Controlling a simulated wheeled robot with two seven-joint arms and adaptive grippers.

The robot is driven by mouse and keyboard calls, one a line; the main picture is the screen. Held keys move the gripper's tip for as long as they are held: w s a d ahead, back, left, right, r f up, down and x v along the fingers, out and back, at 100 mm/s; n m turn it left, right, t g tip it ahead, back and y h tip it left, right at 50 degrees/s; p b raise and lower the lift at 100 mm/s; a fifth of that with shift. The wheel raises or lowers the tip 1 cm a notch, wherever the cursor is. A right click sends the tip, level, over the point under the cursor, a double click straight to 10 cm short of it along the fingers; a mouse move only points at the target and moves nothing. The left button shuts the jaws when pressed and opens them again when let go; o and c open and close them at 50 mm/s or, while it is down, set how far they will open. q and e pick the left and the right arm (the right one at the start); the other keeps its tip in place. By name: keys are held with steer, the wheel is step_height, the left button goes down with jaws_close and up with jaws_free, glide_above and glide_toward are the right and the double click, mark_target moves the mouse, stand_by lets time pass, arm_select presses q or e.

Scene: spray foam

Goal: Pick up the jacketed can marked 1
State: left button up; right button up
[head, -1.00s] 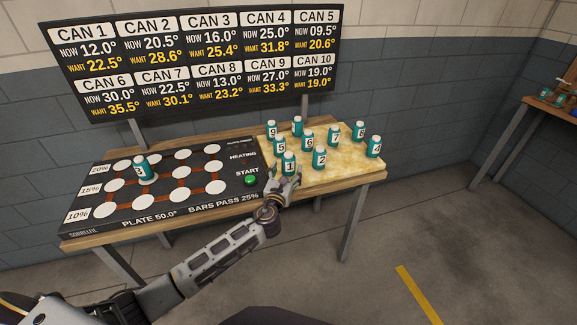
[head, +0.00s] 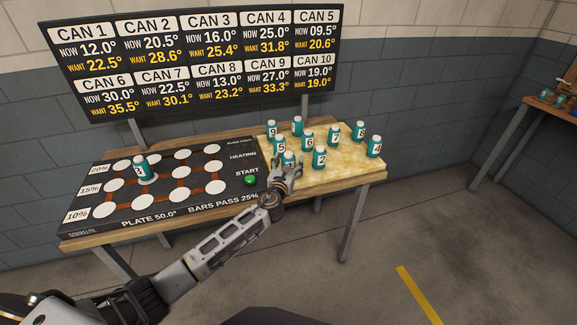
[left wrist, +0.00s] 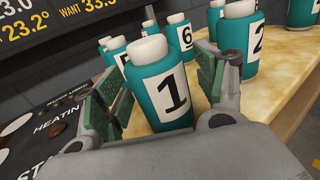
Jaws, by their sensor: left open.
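The can marked 1 (left wrist: 165,88) has a teal jacket and a white top. In the left wrist view it stands between the two green-padded fingers of my left gripper (left wrist: 160,92), which are open on either side of it. In the head view my left gripper (head: 284,176) is at the front edge of the tan mat and covers most of can 1 (head: 289,158); only its upper part shows. I cannot tell from the frames whether a finger touches it. My right gripper is not in view.
Can 2 (head: 320,158) stands close to the right of can 1, and can 5 (head: 280,146) just behind it. Several more cans stand on the tan mat (head: 345,172). Left is the black heating plate (head: 120,210) with can 3 (head: 142,169) and a green start button (head: 250,180).

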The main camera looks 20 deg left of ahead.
mark_target(289, 153)
arm_select(q)
steer(key=shift+c, duration=0.2)
steer(key=c, duration=1.2)
steer(key=shift+r, duration=0.15)
steer(key=shift+r, duration=0.55)
step_height(289, 153, up, 7)
steer(key=p, duration=0.2)
steer(key=shift+p, duration=0.3)
steer(key=shift+r, duration=0.85)
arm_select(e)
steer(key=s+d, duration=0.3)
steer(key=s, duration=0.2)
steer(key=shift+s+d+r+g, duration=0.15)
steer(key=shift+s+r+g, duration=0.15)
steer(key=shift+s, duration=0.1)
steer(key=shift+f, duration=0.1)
